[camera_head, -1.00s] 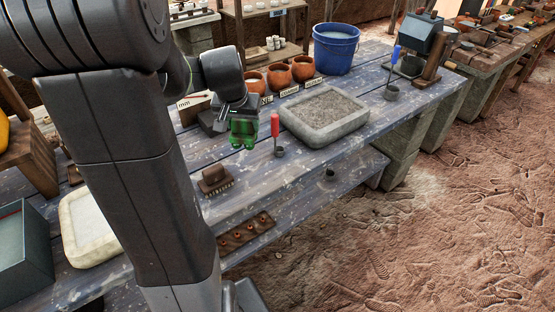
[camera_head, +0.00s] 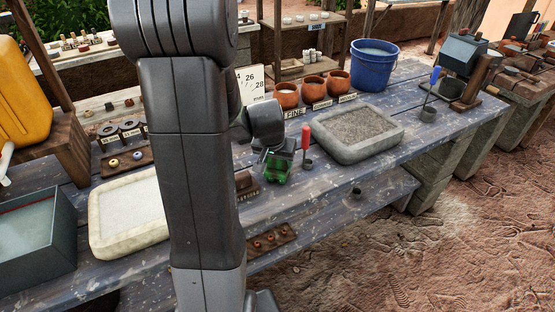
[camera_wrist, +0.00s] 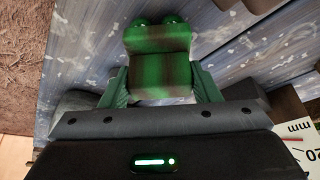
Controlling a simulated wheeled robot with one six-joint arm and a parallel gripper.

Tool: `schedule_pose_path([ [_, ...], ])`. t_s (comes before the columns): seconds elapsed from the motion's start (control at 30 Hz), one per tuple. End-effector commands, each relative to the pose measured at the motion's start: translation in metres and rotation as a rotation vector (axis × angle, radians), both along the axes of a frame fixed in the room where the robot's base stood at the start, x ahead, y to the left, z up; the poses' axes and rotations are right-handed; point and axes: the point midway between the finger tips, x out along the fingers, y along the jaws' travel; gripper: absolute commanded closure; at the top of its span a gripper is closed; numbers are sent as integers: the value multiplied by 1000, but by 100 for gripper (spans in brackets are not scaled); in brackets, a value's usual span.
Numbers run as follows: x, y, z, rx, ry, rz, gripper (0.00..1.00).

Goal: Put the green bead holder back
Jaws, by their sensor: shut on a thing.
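The green bead holder (camera_head: 277,168) is in my gripper, above the blue-grey plank table (camera_head: 330,182). In the wrist view the green bead holder (camera_wrist: 160,62) sits between the two green-tinted fingers of my gripper (camera_wrist: 160,85), which press on its sides. Two rounded green ends show at its far side. A red-handled tool (camera_head: 306,137) stands in a small cup just right of the holder. A brown brush-like block (camera_head: 246,186) lies to the left, partly hidden by my arm.
A stone tray of grit (camera_head: 357,135), three clay pots (camera_head: 312,89) and a blue bucket (camera_head: 374,66) stand to the right and behind. A dark rack with small beads (camera_head: 270,240) lies near the front. A pale tray (camera_head: 125,213) is at left.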

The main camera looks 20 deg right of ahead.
Motion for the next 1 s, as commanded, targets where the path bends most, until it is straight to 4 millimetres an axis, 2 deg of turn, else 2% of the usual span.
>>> schedule_pose_path([
  [0.2,0,0,-4,-1,-1,0,65],
  [0.23,0,0,-3,0,0,0,40],
  [0.33,0,0,-2,0,0,0,22],
  [0.6,0,0,-2,0,0,0,22],
  [0.77,-1,1,6,-1,-2,0,22],
  [1.0,-12,11,44,-3,-5,0,22],
])
